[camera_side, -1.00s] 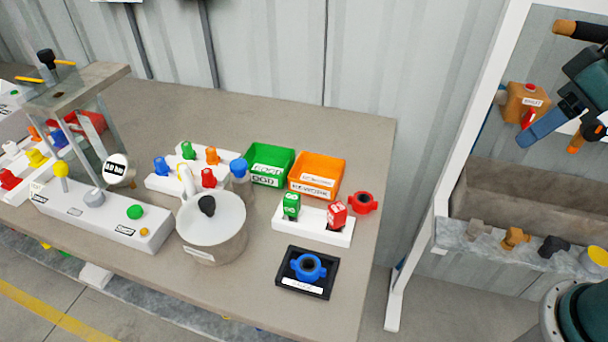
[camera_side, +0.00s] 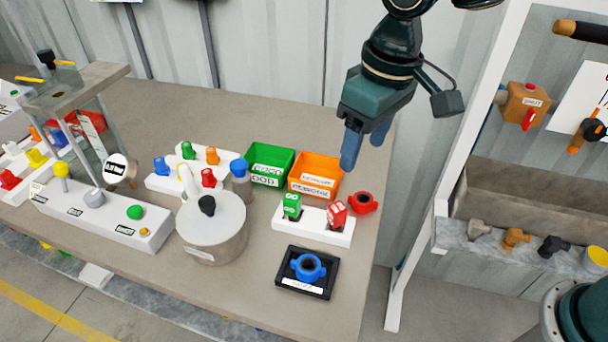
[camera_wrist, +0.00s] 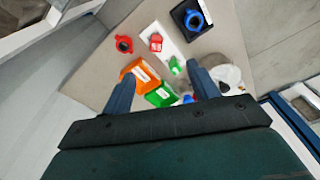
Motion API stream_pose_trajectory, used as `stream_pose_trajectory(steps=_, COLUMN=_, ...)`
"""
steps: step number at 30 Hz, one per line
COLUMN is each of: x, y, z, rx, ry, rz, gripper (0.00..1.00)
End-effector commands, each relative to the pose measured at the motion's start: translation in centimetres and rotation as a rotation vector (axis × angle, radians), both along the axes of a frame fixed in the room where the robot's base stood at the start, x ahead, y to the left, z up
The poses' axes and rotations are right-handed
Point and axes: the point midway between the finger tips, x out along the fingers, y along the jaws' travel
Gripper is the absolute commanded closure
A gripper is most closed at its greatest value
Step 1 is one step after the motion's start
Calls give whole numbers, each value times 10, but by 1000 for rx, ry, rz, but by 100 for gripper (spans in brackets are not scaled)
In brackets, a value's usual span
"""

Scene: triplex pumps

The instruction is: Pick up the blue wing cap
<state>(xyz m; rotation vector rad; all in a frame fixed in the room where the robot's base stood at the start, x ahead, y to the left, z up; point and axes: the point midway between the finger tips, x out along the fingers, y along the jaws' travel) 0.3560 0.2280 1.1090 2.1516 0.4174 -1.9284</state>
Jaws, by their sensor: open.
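The blue wing cap (camera_side: 308,267) lies in a black square tray (camera_side: 284,283) near the front right of the table. It also shows in the wrist view (camera_wrist: 197,18) at the top, in its black tray. My gripper (camera_side: 365,146) is open and empty, with blue fingers pointing down. In the side view it is high up, behind and to the right of the cap, near the orange bin. In the wrist view both fingers frame the bins, and the cap is well beyond the fingertips.
A white block (camera_side: 313,225) with a green and a red piece stands behind the tray. A red wing cap (camera_side: 363,203) lies to its right. Green (camera_side: 270,163) and orange (camera_side: 316,175) bins stand further back. A round lidded pot (camera_side: 212,228) is left of the tray.

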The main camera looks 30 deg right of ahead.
Motion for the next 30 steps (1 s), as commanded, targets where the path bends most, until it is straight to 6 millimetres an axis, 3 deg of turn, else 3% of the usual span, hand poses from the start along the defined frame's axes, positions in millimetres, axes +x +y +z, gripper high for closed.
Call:
stream_pose_trajectory(steps=6, x=6, y=58, z=-37, rx=-36, ry=56, rz=64, gripper=40)
stream_pose_trajectory(steps=12, x=4, y=93, z=-61, rx=-60, ry=85, rz=100, gripper=40)
stream_pose_trajectory(steps=18, x=3, y=105, z=-70, rx=-68, ry=94, rz=112, gripper=40)
stream_pose_trajectory(steps=25, x=3, y=105, z=-73, rx=-69, ry=95, rz=112, gripper=40)
stream_pose_trajectory(steps=30, x=3, y=104, z=-87, rx=-70, ry=97, rz=111, gripper=40)
